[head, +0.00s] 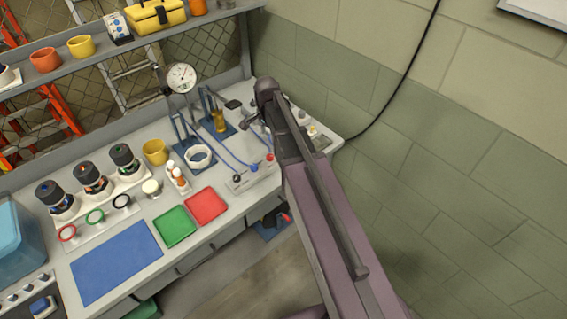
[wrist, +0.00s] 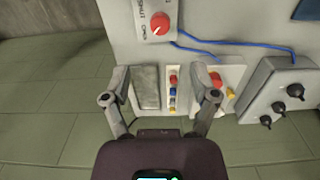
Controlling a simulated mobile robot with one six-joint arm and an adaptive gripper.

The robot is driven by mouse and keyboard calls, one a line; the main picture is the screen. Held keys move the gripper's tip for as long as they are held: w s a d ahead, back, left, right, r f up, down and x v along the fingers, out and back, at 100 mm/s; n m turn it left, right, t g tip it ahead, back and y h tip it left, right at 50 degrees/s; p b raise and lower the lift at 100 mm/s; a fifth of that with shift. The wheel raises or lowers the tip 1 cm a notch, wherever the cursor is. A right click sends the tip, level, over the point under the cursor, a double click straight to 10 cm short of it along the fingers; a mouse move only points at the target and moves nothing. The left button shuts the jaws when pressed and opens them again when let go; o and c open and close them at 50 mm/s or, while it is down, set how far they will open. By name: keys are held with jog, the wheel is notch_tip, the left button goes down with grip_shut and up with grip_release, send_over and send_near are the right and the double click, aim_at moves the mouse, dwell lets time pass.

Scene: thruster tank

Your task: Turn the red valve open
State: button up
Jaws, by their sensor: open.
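The red valve is a round red knob (wrist: 159,23) on a pale plate with lettering at the top of the wrist view; the lettering is partly cut off. In the head view a red knob (head: 269,157) at the right end of a pale control block (head: 245,178) appears to be it. My gripper (wrist: 161,72) is open and empty, its two fingers spread in the wrist view. The red valve lies beyond the fingertips, apart from them. In the head view my gripper (head: 252,119) hangs above the back right of the bench, behind the valve; its fingers are small there.
Between and beside my fingers are a grey pad (wrist: 146,88), a strip of coloured buttons (wrist: 173,90) and a box with black knobs (wrist: 280,92). Blue hoses (head: 231,150) cross the bench. A red tray (head: 206,206) and green tray (head: 174,227) lie in front.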

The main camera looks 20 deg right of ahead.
notch_tip(320, 180, up, 4)
jog(key=p, duration=0.3)
jog(key=s+f+n+b, duration=0.2)
jog(key=s+n, duration=1.1)
jog(key=s, duration=0.4)
jog(key=shift+d+f, duration=0.15)
jog(key=shift+f, duration=0.05)
dwell(2.5)
